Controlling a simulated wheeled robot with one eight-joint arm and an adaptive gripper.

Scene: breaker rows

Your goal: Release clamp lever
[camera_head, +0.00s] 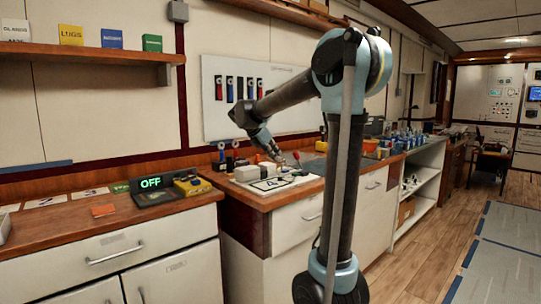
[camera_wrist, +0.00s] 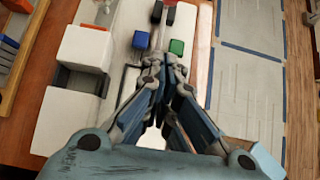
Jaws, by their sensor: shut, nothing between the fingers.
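My gripper (camera_head: 275,155) reaches down over the pale fixture at the end of the wooden counter. In the wrist view its fingers (camera_wrist: 164,62) are together and hold nothing. Just beyond the fingertips is a thin metal bar with black ends (camera_wrist: 166,14); I cannot tell whether it is the clamp lever or whether the fingers touch it. A small green block (camera_wrist: 177,47) is right of the fingertips and a blue block (camera_wrist: 140,39) left of them. A red upright piece (camera_head: 297,157) shows beside my gripper in the head view. The fingers hide part of the fixture.
A white block (camera_wrist: 85,47) with a red strip stands left of my gripper. A box with a lit "OFF" display (camera_head: 151,183) and a yellow device (camera_head: 190,184) sit on the left counter. Tools hang on the wall panel (camera_head: 212,118).

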